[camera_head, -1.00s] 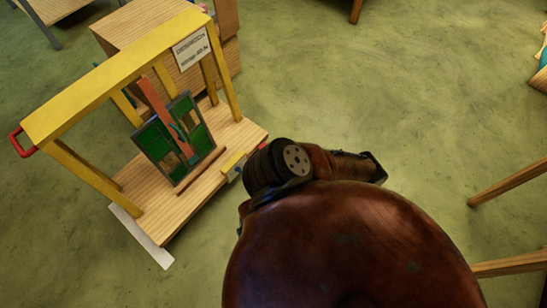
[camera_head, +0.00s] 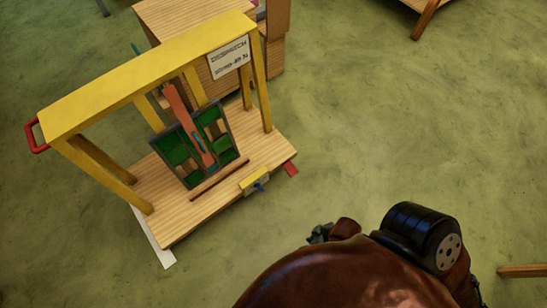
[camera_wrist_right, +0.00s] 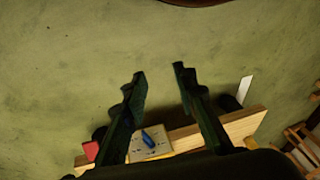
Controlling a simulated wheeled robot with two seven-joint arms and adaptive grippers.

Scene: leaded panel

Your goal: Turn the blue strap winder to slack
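The blue strap winder (camera_head: 260,187) is a small blue handle on a yellow block at the front edge of the wooden base (camera_head: 178,222). It also shows in the right wrist view (camera_wrist_right: 149,138), between and beyond my fingers. A salmon-red strap (camera_head: 188,120) runs over the green leaded panel (camera_head: 175,151), which leans upright inside the yellow frame (camera_head: 150,75). My right gripper (camera_wrist_right: 159,73) is open and empty, apart from the winder. In the head view its tip (camera_head: 320,234) is partly hidden by my arm, right of and nearer than the winder. My left gripper is out of view.
A white sign (camera_head: 229,58) hangs on the frame's right end, and a red handle (camera_head: 35,136) sticks out at its left. A red block (camera_head: 290,169) is at the base's right corner. A wooden cabinet (camera_head: 180,18) stands behind.

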